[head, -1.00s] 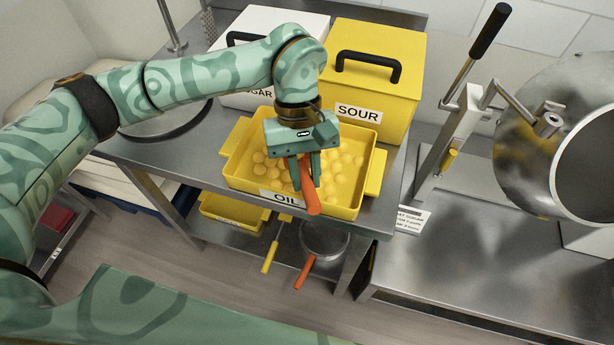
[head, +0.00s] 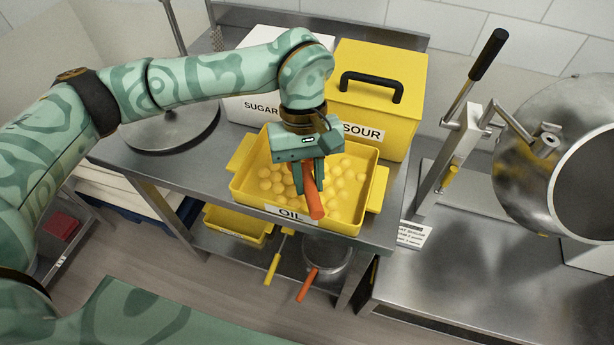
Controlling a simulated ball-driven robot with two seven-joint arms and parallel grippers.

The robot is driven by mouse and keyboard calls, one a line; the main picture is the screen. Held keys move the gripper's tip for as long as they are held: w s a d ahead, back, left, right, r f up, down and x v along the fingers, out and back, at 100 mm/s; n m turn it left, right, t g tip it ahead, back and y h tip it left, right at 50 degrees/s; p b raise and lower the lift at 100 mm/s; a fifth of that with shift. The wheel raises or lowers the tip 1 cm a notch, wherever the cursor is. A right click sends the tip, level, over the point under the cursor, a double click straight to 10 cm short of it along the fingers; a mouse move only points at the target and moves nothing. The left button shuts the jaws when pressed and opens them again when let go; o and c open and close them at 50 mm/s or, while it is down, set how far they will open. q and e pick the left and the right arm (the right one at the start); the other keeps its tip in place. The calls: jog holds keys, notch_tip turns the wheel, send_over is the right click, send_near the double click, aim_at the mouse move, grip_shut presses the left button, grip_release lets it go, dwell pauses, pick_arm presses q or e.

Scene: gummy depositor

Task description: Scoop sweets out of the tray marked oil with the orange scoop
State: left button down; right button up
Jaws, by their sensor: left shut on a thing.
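The yellow tray marked OIL (head: 245,192) sits on the steel table and holds many round yellow sweets (head: 272,180). My left gripper (head: 308,188) is over the middle of the tray, pointing down. It is shut on the orange scoop (head: 314,200), whose handle tilts toward the tray's front wall. The scoop's bowl is hidden behind the gripper, so I cannot tell whether it holds sweets. My right gripper is not in view.
A yellow SOUR bin (head: 385,85) and a white SUGAR bin (head: 262,85) stand behind the tray. A metal drum (head: 520,175) and a lever (head: 470,85) are at the right. On the lower shelf are a yellow tray (head: 236,226) and pans with yellow and orange handles (head: 307,286).

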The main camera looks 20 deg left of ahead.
pick_arm(q)
jog(key=shift+s+d+r+t+y+p, duration=0.1)
jog(key=shift+s+r+t+y+p, duration=0.2)
jog(key=shift+r+p, duration=0.7)
jog(key=shift+s+d+r+t+y+p, duration=0.15)
jog(key=shift+r+t+p, duration=0.3)
jog(key=shift+r, duration=0.8)
jog(key=shift+s+d+r+t+y+p, duration=0.1)
jog(key=shift+s+r+t+p, duration=0.15)
jog(key=shift+r+p, duration=0.8)
jog(key=shift+r, duration=0.1)
